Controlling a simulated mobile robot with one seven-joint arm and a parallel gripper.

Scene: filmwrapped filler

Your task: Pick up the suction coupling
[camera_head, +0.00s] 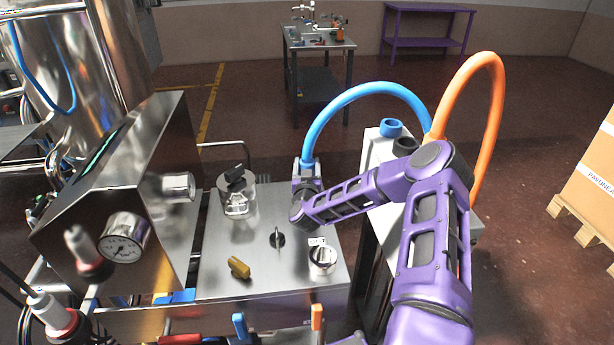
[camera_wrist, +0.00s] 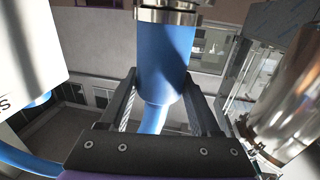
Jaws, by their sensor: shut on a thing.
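The suction coupling appears as a metal ring fitting (camera_wrist: 172,14) on a blue sleeve at the end of the blue hose. In the wrist view the blue sleeve (camera_wrist: 166,60) stands between the two fingers of my gripper (camera_wrist: 160,88). In the head view my gripper (camera_head: 307,176) is shut around the end of the blue hose (camera_head: 365,93), over the back right part of the steel worktop (camera_head: 225,265). The fingers and wrist hide most of the coupling there, and I cannot tell whether it touches the worktop.
A clear jar (camera_head: 238,200) with a black top, a lever (camera_head: 277,238), a brass piece (camera_head: 239,267) and a labelled round fitting (camera_head: 322,260) stand on the worktop. An orange hose (camera_head: 497,110) arches behind my arm. A pressure gauge (camera_head: 125,238) juts out left.

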